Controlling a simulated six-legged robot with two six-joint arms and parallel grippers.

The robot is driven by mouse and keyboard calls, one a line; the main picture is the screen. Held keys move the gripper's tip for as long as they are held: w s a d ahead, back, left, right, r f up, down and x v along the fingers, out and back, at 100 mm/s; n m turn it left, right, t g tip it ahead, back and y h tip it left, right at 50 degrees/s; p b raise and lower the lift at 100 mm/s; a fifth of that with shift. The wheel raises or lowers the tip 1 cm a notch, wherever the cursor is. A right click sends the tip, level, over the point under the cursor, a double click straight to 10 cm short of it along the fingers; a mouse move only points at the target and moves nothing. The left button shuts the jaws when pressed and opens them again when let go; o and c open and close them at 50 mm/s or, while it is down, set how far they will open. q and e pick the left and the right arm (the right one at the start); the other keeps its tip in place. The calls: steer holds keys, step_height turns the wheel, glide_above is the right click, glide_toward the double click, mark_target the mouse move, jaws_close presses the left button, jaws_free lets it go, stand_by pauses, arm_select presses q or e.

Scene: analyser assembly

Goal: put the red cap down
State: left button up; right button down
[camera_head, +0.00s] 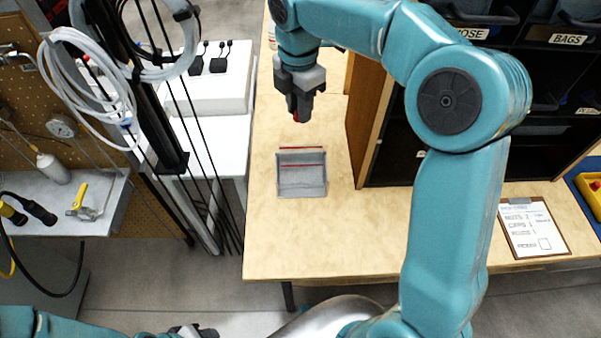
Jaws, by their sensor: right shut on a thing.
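My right gripper (299,112) points down above the wooden table (335,240). It is shut on the red cap (296,117), of which only a small red bit shows between the fingers. A grey tray (302,190) with red lines across it lies on the table, nearer to me than the gripper. The cap appears above and beyond the tray's far edge. My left gripper (193,331) shows only in part at the bottom edge, and its fingers cannot be made out.
A dark shelf unit with a wooden side (369,115) stands right of the tray. A clipboard (534,227) lies at the right. A white box (215,85) and hanging cables (185,120) are on the left. The table front is clear.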

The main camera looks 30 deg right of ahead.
step_height(320, 180, up, 4)
steer(key=d+n, duration=0.3)
steer(key=n, duration=0.3)
steer(key=n+b, duration=0.1)
steer(key=n, duration=0.2)
glide_above(313, 150)
steer(key=s+a, duration=0.1)
steer(key=s, duration=0.1)
step_height(313, 150, down, 14)
steer(key=shift+w+a+f, duration=0.1)
steer(key=shift+w+f, duration=0.05)
steer(key=shift+f, duration=1.1)
steer(key=shift+w+f, duration=0.15)
steer(key=shift+f, duration=1.05)
steer(key=shift+s, duration=0.1)
steer(key=shift+f+b, duration=0.5)
steer(key=shift+f, duration=0.1)
steer(key=c, duration=1.2)
jaws_free()
